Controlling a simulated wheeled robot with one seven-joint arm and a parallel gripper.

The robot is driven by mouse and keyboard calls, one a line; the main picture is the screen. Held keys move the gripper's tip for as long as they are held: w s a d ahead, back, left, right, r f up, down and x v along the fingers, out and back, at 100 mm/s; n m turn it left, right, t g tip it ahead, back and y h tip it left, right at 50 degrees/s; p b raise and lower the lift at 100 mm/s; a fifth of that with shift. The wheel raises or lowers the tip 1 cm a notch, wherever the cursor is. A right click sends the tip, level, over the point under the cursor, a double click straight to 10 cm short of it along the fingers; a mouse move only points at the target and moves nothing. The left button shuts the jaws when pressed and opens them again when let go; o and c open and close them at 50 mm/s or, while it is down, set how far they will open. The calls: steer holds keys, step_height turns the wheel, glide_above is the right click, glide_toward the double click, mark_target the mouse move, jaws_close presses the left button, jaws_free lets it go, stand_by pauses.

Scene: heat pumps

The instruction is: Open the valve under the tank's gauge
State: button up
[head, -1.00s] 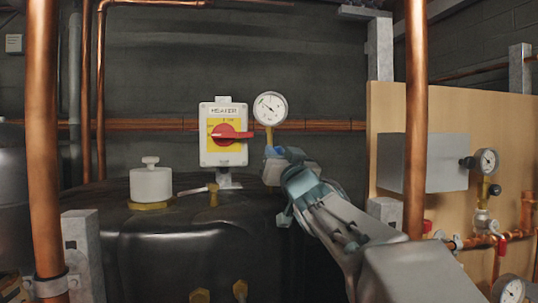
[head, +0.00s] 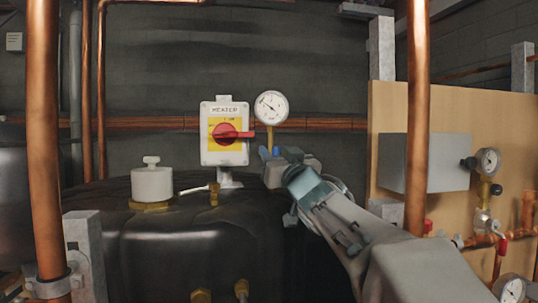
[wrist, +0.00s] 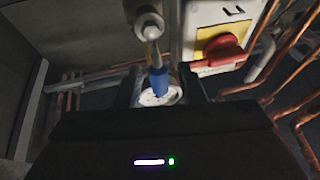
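The tank's gauge (head: 271,107) is a round white dial on a brass stem, right of the heater switch. Below it is the valve's blue handle (head: 276,151), partly hidden by my gripper (head: 285,165). In the wrist view, the blue handle (wrist: 158,82) extends from a metal fitting (wrist: 149,30) and lies between the two dark fingers of my gripper (wrist: 160,90). Gaps seem to show on both sides of the handle, so the gripper looks open around it. A white round face (wrist: 160,97) shows just behind the handle. Contact with the fingers is not visible.
The heater switch (head: 224,134) with its red knob is close on the left. The black tank (head: 170,245) carries a white cap (head: 152,184). A vertical copper pipe (head: 417,100) stands at right, near my arm. A wooden panel (head: 450,110) holds other gauges.

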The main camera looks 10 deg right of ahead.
steer(key=b+v, duration=0.4)
steer(key=v, duration=0.9)
steer(key=shift+s, duration=0.35)
steer(key=shift+a+f, duration=0.1)
